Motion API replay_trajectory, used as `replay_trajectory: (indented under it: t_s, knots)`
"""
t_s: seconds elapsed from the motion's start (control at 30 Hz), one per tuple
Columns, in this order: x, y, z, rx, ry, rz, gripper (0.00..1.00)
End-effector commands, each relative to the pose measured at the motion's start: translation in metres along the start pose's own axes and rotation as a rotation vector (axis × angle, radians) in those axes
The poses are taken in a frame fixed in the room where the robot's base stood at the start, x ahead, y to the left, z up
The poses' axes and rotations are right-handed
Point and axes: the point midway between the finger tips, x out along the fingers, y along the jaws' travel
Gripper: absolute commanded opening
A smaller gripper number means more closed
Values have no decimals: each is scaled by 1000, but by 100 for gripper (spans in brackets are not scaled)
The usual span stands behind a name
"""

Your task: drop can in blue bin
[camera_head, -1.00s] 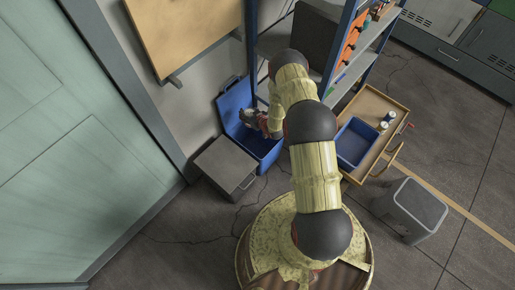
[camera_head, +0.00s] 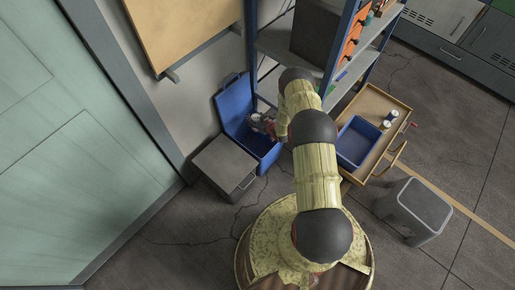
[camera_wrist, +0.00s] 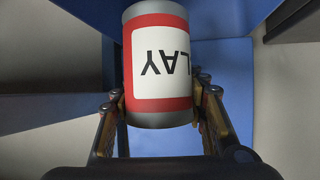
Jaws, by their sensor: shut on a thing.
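The can (camera_wrist: 158,65) is silver with a red band and a white label with black letters. It fills the upper middle of the wrist view. My gripper (camera_wrist: 162,112) is shut on it, one finger on each side. In the head view my gripper (camera_head: 266,124) is over the blue bin (camera_head: 235,103), with the can (camera_head: 256,117) showing as a small pale shape at its tip. The blue bin stands on the floor against the wall with its lid raised. How far the can is above the bin's floor I cannot tell.
A grey box (camera_head: 224,165) stands left of the bin. A shelf rack (camera_head: 330,65) rises at its right. A wooden tray (camera_head: 377,103) holds a smaller blue tub (camera_head: 358,143) and two cans (camera_head: 388,120).

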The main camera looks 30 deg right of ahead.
Motion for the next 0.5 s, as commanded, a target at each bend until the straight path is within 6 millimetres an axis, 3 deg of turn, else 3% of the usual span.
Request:
replay_trajectory:
  t_s: [0.37,0.4,0.5]
  knots:
    - [4,1,5,-1,3,1,0]
    - [4,1,5,-1,3,1,39]
    - [4,0,5,-1,2,1,45]
